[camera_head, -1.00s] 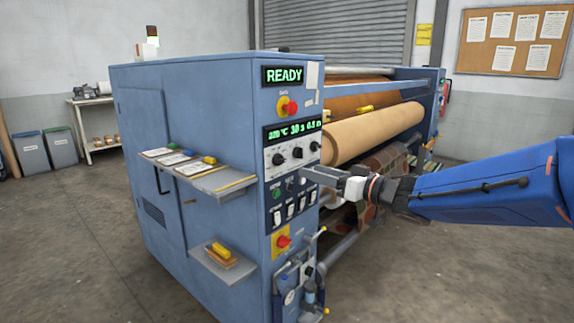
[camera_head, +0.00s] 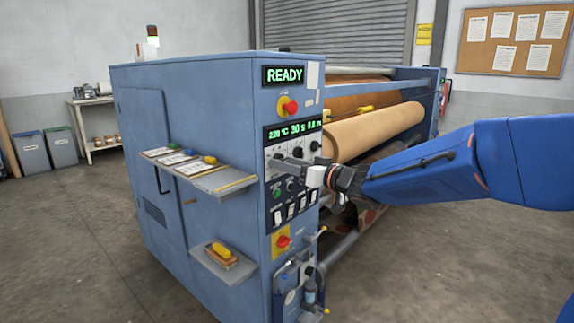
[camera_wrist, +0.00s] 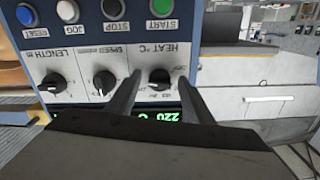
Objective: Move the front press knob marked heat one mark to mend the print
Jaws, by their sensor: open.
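The heat knob (camera_wrist: 161,77) is a black dial on a pale plate labelled HEAT °C, which appears upside down in the wrist view. My gripper (camera_wrist: 159,82) is open, with its two dark fingers on either side of this knob. Whether they touch it I cannot tell. In the head view my gripper (camera_head: 282,166) is at the left end of the knob row and partly covers the heat knob. The press's green display (camera_head: 293,131) reads about 220 °C, 30 S and a third value too small to read surely.
The speed knob (camera_wrist: 104,84) and length knob (camera_wrist: 54,84) are beside the heat knob. Start (camera_wrist: 161,8), stop, jog and reset buttons line the panel. A red knob (camera_head: 289,107) sits above the display. A shelf (camera_head: 229,180) juts out from the press's left side.

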